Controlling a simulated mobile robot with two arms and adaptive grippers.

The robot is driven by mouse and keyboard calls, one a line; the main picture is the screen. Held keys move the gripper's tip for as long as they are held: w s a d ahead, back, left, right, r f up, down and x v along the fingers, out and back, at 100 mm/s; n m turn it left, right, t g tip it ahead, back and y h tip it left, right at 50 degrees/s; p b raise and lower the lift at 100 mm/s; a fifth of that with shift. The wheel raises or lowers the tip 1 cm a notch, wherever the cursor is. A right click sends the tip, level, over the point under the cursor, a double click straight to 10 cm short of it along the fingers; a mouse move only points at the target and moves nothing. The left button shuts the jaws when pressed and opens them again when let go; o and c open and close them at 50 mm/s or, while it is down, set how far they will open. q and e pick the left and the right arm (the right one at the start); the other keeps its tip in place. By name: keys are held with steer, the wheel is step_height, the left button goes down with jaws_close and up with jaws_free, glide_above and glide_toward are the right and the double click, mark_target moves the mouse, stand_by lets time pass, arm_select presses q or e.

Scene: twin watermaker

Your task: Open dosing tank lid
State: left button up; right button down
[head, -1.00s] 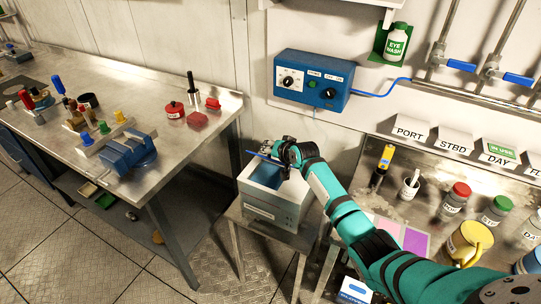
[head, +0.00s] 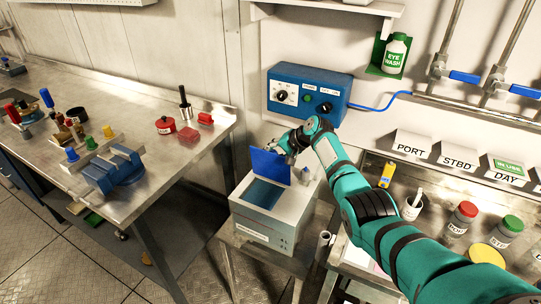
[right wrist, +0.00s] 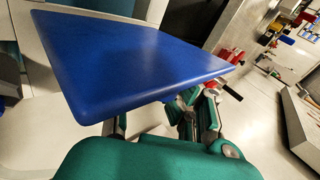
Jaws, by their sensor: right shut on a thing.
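The dosing tank (head: 275,215) is a grey box on a small metal stand. Its blue lid (head: 270,166) stands raised at the back edge, and the tank's opening with blue inside shows below it. My right gripper (head: 290,152) is at the lid's upper right edge, shut on the lid. In the right wrist view the lid (right wrist: 140,55) fills the upper middle as a large blue slab, and the gripper (right wrist: 195,105) is partly hidden behind it. My left gripper is not in view.
A blue control box (head: 308,92) is on the wall just behind the tank. The metal workbench (head: 190,165) with a blue vise (head: 115,168) is on the left. Floor is clear between bench and stand.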

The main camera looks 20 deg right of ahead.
steer(key=shift+w+d+r, duration=0.15)
steer(key=shift+d+r, duration=0.3)
steer(key=shift+r, duration=0.1)
steer(key=c, duration=1.7)
jaws_free()
steer(key=shift+d, duration=0.1)
steer(key=o, duration=0.4)
steer(key=shift+s+d+r, duration=0.2)
steer(key=shift+s+r, duration=0.1)
steer(key=shift+s, duration=0.3)
steer(key=shift+o, duration=1.1)
steer(key=shift+s, duration=0.2)
steer(key=shift+w+a+f, duration=0.25)
steer(key=shift+f, duration=0.05)
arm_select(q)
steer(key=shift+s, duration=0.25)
arm_select(e)
steer(key=v, duration=1.2)
steer(key=shift+a, duration=0.1)
